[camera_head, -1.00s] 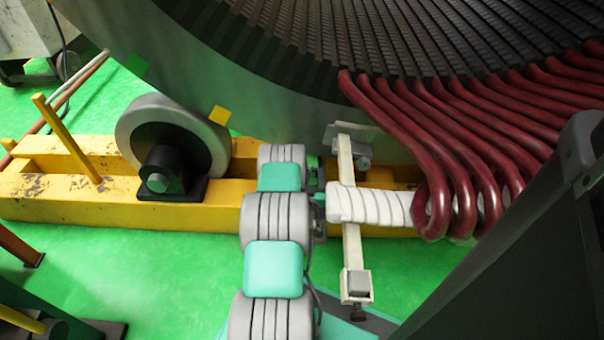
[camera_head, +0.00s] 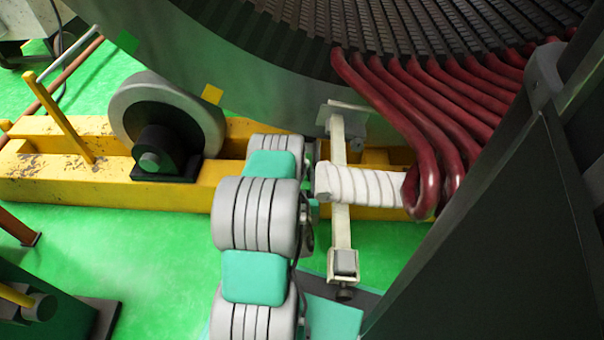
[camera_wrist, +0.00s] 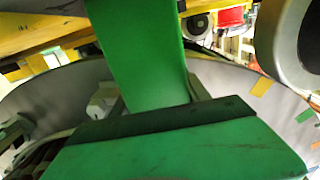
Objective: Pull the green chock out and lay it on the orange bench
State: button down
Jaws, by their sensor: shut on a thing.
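In the wrist view, the green chock (camera_wrist: 140,55) shows as a broad green piece running up the middle, with a wider green block (camera_wrist: 190,150) and a dark strip below it. I cannot tell whether that block is part of the chock. My gripper (camera_wrist: 150,95) is shut on the chock, with a pale finger showing on each side. In the head view, my arm reaches away from the bottom edge and hides the gripper and chock. I cannot make out the orange bench for certain in either view.
In the head view, a yellow beam (camera_head: 60,185) carries a grey roller (camera_head: 205,125) beside the large stator (camera_head: 250,85). Dark red coils (camera_head: 400,105) and a white-wrapped bar (camera_head: 350,184) are right of my arm. A dark panel (camera_head: 510,220) fills the right.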

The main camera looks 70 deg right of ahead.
jog(key=shift+c, duration=2.2)
grip_release()
jog(key=p+v, duration=0.2)
jog(key=v, duration=0.5)
jog(key=shift+a, duration=0.4)
